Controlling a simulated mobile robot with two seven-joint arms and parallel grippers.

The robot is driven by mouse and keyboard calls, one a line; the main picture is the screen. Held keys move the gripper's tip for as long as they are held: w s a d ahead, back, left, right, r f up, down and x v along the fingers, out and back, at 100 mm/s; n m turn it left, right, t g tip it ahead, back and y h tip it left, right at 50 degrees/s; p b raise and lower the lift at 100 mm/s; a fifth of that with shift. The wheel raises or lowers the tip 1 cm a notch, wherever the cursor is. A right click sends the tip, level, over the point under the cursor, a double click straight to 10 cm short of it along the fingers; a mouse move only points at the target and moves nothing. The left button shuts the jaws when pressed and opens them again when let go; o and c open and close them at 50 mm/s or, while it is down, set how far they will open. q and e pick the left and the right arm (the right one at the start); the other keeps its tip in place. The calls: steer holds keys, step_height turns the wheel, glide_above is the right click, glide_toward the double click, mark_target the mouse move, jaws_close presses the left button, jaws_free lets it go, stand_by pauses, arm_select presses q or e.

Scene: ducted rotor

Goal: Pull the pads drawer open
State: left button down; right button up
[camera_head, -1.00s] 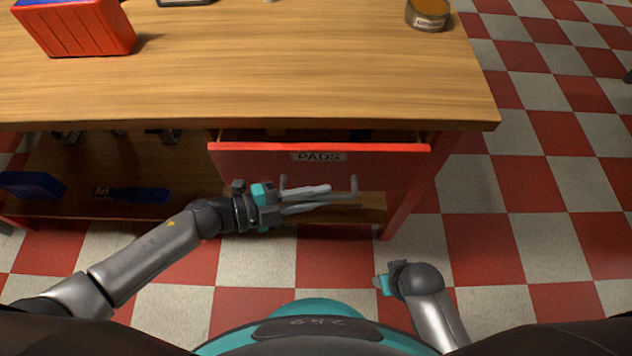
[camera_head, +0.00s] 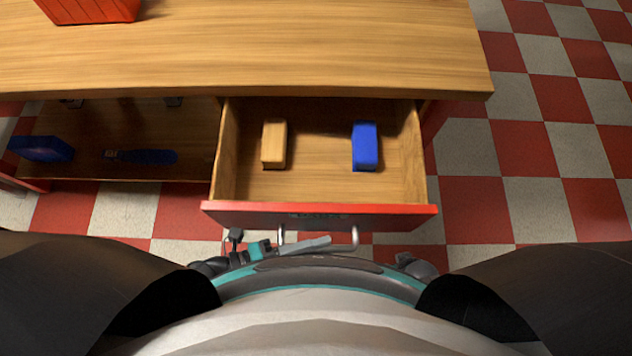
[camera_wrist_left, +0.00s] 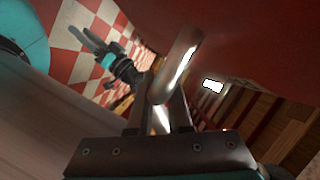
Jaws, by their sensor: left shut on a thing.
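The pads drawer (camera_head: 320,213) is pulled well out from under the bench top, its red front towards me and its wooden inside showing. Its label is seen steeply from above and hard to read. My left gripper (camera_head: 318,243) is in front of the drawer front, shut on the grey bar handle (camera_head: 355,237). In the left wrist view the handle (camera_wrist_left: 180,62) passes between the fingers of my left gripper (camera_wrist_left: 161,92). My right gripper (camera_wrist_left: 93,42) shows there at the upper left, fingers apart and empty, away from the drawer.
A tan block (camera_head: 274,144) and a blue block (camera_head: 365,146) lie apart inside the drawer. A red bin (camera_head: 88,8) stands on the bench top (camera_head: 300,60). The lower shelf (camera_head: 120,130) holds a blue box (camera_head: 40,149) and a blue tool (camera_head: 142,156).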

arm_select(q)
steer(key=shift+s, duration=0.95)
arm_select(e)
steer(key=shift+s+d+f, duration=0.15)
steer(key=shift+s+d, duration=0.05)
steer(key=shift+s, duration=0.1)
arm_select(q)
steer(key=c, duration=0.8)
jaws_free()
steer(key=shift+c, duration=0.2)
steer(key=p+v, duration=0.2)
steer(key=v, duration=1.3)
arm_select(e)
steer(key=s, duration=0.1)
steer(key=s+d, duration=0.2)
steer(key=shift+s, duration=0.35)
arm_select(q)
steer(key=shift+a+r, duration=0.1)
